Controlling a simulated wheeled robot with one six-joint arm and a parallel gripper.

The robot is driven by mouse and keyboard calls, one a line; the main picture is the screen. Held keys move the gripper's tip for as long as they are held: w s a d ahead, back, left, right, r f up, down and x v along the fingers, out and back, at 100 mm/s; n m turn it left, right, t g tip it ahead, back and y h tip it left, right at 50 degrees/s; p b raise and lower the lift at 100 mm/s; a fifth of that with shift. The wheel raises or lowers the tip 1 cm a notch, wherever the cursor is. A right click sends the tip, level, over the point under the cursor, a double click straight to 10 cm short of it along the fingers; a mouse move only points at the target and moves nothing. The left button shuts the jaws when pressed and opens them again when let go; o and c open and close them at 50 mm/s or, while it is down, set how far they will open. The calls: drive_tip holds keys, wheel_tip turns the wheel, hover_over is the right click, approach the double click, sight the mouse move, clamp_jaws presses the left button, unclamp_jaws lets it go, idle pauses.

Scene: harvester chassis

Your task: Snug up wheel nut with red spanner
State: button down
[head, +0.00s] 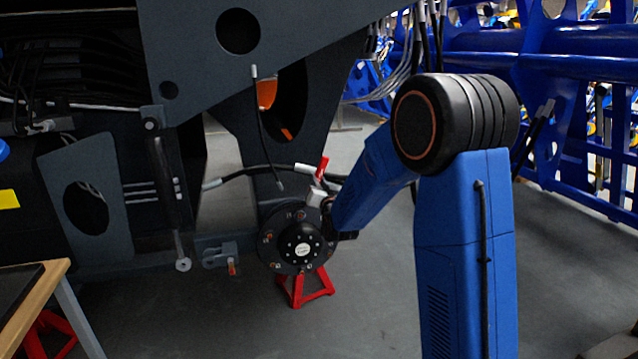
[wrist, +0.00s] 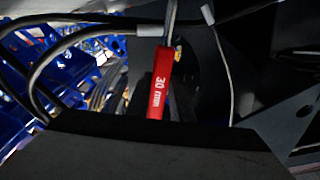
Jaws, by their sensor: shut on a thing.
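The red spanner (head: 321,168) stands tilted up above the wheel hub in the head view. In the wrist view its red handle (wrist: 160,85), marked 30 mm, runs up to a bare metal shaft that leaves the picture. My gripper (head: 317,197) is shut on the spanner at the upper right of the hub; its fingertips are hard to make out.
A red stand (head: 306,288) is under the hub. The dark chassis (head: 180,45) overhangs above and left, with hanging cables (head: 262,130) close to the spanner. A wooden-edged table (head: 40,290) is at lower left. Blue framework (head: 570,120) is at right. The floor between is clear.

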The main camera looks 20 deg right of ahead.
drive_tip(key=s, duration=1.1)
drive_tip(key=shift+s, duration=0.35)
idle(0.6)
idle(1.0)
drive_tip(key=c, duration=2.4)
unclamp_jaws()
clamp_jaws()
drive_tip(key=shift+w+a+r+n, duration=0.25)
drive_tip(key=shift+w+a+n, duration=0.5)
drive_tip(key=shift+w, duration=0.25)
drive_tip(key=shift+w+a+r+n, duration=0.2)
drive_tip(key=shift+w+a+n, duration=0.45)
drive_tip(key=shift+w+a, duration=0.25)
drive_tip(key=shift+w, duration=0.15)
